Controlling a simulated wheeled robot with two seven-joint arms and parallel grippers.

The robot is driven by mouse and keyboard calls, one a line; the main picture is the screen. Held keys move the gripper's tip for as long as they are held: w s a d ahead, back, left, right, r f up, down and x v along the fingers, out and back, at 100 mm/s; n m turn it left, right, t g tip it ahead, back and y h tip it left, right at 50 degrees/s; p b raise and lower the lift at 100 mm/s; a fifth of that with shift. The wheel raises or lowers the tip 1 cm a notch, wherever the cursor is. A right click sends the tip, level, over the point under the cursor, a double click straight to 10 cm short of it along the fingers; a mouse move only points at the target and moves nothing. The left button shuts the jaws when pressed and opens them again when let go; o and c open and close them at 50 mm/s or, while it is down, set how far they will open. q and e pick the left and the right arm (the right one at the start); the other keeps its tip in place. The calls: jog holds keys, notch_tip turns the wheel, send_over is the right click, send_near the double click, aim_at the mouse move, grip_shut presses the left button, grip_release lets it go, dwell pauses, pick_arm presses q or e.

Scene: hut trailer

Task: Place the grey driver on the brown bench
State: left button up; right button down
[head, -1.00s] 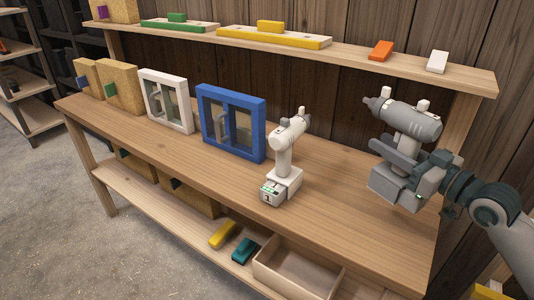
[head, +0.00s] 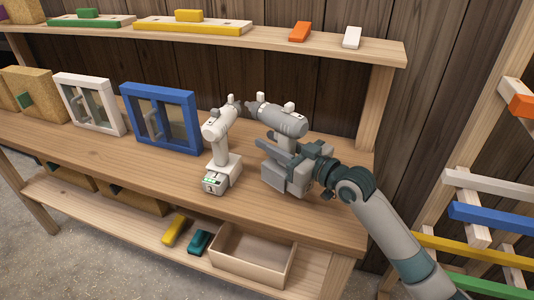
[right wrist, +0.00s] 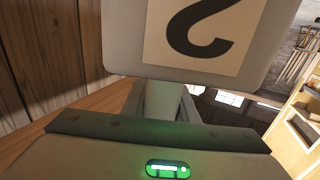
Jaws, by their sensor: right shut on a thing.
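The grey driver (head: 283,120) is upright over the right part of the brown bench (head: 320,213), just right of a white driver (head: 220,130). My right gripper (head: 288,153) is shut on the grey driver's handle, reaching in from the right. The grey driver's base is close to the bench top; I cannot tell if it touches. In the right wrist view a pale part of the held driver with a large "2" label (right wrist: 200,32) fills the top. My left gripper is not in view.
The white driver stands close to the grey one. A blue-framed window box (head: 160,118) and a white-framed one (head: 90,103) stand farther left. A shelf (head: 230,36) runs above the bench. An open wooden tray (head: 252,255) sits below. Bench top to the right is clear.

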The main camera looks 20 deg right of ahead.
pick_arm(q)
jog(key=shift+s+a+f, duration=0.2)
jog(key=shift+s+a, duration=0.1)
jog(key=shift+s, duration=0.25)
pick_arm(e)
jog(key=shift+w+a+f, duration=0.2)
jog(key=shift+a+f, duration=0.05)
jog(key=shift+a, duration=0.3)
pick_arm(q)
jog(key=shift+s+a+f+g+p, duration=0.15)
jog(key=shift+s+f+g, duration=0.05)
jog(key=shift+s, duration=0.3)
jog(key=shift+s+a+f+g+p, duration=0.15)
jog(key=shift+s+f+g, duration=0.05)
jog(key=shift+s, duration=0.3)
pick_arm(e)
jog(key=shift+f, duration=2)
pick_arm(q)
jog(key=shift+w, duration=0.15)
